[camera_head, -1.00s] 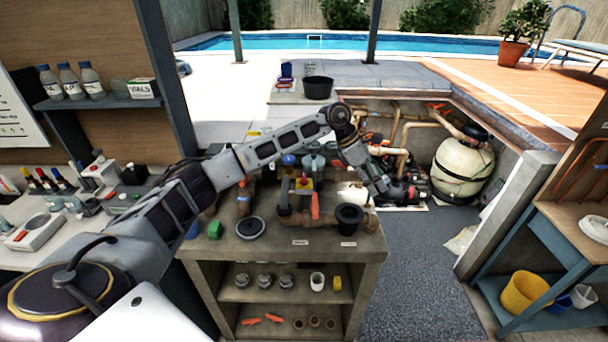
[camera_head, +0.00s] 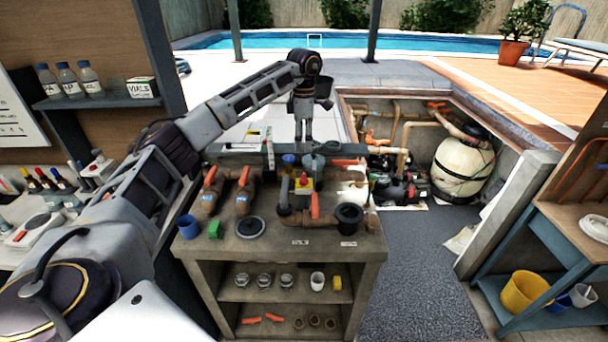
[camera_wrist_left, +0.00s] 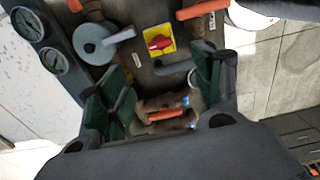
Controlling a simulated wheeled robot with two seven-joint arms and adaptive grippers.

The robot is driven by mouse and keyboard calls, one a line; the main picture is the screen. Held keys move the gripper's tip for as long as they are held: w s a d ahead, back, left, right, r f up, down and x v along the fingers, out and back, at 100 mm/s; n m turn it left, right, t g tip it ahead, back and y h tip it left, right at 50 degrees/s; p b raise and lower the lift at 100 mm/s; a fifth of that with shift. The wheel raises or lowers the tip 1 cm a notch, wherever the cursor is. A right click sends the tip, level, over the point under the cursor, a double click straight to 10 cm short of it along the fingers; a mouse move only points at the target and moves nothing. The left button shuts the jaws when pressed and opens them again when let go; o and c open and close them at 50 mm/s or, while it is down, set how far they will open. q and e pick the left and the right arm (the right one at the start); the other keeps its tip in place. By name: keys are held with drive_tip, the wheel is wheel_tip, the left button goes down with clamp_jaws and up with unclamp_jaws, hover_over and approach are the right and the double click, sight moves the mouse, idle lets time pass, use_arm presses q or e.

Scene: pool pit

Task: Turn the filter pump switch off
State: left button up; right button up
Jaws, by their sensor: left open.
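The switch (camera_head: 304,183) is a red rotary knob on a yellow plate, on the bench among brown pipes. In the left wrist view the red knob (camera_wrist_left: 159,42) shows clearly, with its bar lying roughly across the picture. My left gripper (camera_head: 303,140) hangs pointing down above the back edge of the bench, behind the switch and apart from it. In the wrist view its two green-padded fingers (camera_wrist_left: 160,85) stand wide apart with nothing gripped between them, and the switch appears beyond them. My right gripper is not in view.
The bench top (camera_head: 275,245) is crowded with orange-handled valves (camera_head: 243,180), a black cup (camera_head: 349,216) and a black lid (camera_head: 250,228). Dial gauges (camera_wrist_left: 27,23) show in the wrist view. The pump pit (camera_head: 440,115) lies to the right. Dark floor is clear right of the bench.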

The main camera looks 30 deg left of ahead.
sight(304, 176)
use_arm(q)
drive_tip(key=shift+f, duration=0.15)
wheel_tip(304, 176, down, 12)
drive_tip(key=shift+r+p, duration=0.25)
drive_tip(key=shift+p, duration=0.9)
drive_tip(key=shift+f, duration=1)
drive_tip(key=c, duration=1)
